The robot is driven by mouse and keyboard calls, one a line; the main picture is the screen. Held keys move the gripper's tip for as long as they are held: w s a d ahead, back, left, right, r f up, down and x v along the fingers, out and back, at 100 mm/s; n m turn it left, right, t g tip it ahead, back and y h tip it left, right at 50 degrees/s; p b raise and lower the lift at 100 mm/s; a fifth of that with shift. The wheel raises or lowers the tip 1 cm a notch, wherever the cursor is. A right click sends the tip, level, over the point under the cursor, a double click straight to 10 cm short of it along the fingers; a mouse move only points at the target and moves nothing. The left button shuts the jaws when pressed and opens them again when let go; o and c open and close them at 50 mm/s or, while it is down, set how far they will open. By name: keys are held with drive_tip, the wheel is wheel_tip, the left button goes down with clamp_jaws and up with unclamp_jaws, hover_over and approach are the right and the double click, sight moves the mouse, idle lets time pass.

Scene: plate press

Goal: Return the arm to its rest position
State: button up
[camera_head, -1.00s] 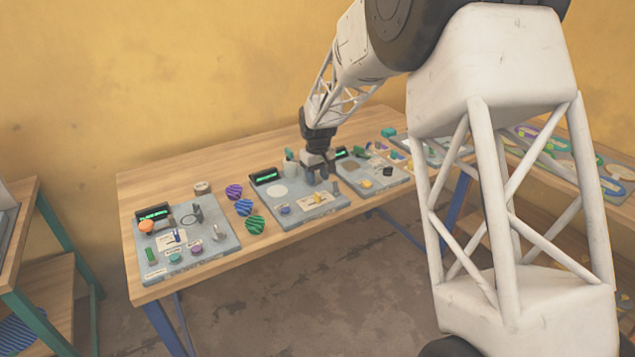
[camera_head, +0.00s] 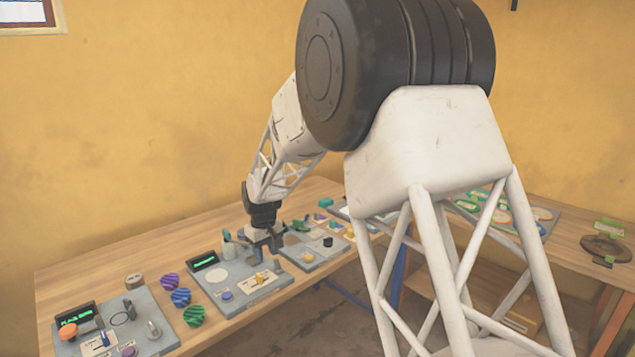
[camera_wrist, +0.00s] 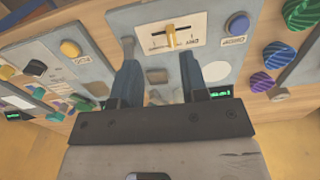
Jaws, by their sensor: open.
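My gripper (camera_head: 266,240) is above the back right part of the middle grey panel (camera_head: 240,302) on the wooden table. In the wrist view my gripper (camera_wrist: 160,80) has its two fingers well apart, with nothing held between them. Beyond the fingers, the wrist view shows the panel with a yellow slider (camera_wrist: 171,34) on a white label and a blue button (camera_wrist: 239,22). My arm reaches forward and down over the table, bent at a large black joint. Whether the fingertips touch the panel cannot be told.
A left panel (camera_head: 85,349) has an orange knob and a green display. Striped purple, blue and green pieces (camera_head: 181,297) lie between the panels. Another panel (camera_head: 310,262) lies to the right. A second table (camera_head: 575,240) stands at right. Air above the tables is clear.

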drive_tip(key=s+d+r+m+t, duration=0.1)
drive_tip(key=s+d+r+m, duration=0.1)
drive_tip(key=s+d+r, duration=0.75)
drive_tip(key=s+d+r+m, duration=0.2)
drive_tip(key=s+d+r, duration=0.4)
drive_tip(key=s+d, duration=0.65)
drive_tip(key=s+d+m, duration=0.1)
drive_tip(key=s+d, duration=0.3)
drive_tip(key=s, duration=0.4)
drive_tip(key=s+d+f+m+t, duration=0.1)
drive_tip(key=s+d+m, duration=0.1)
drive_tip(key=s+d, duration=0.3)
drive_tip(key=s+d+m, duration=0.1)
drive_tip(key=s+d, duration=0.4)
drive_tip(key=s, duration=0.7)
drive_tip(key=shift+d+f+m, duration=0.15)
drive_tip(key=shift+f+m, duration=0.05)
drive_tip(key=shift+m, duration=0.2)
